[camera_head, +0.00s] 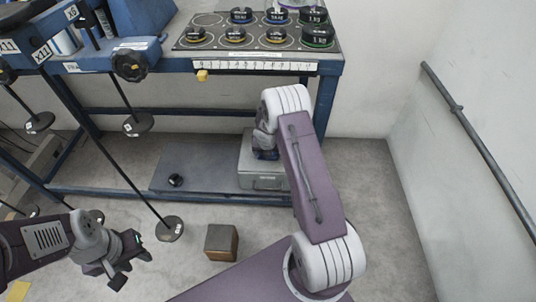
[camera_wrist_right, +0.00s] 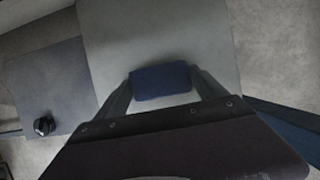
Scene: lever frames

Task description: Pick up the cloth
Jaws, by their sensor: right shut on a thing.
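The blue folded cloth (camera_wrist_right: 160,82) is between the two fingers of my right gripper (camera_wrist_right: 163,92) in the right wrist view. The gripper is shut on it, with a finger against each side. In the head view, a bit of the blue cloth (camera_head: 267,155) shows under my right wrist, over the grey metal box (camera_head: 262,181). I cannot tell whether the cloth is still touching the box lid. My left gripper (camera_head: 131,268) is at the lower left of the head view, empty, with its fingers apart.
A blue-framed bench (camera_head: 325,68) carries a tray of round weights (camera_head: 235,35). A dark shelf plate (camera_head: 195,168) with a black knob (camera_head: 176,180) lies low beside the box. A brown block (camera_head: 221,241) and a rod's weight disc (camera_head: 170,229) are on the floor. Walls stand right.

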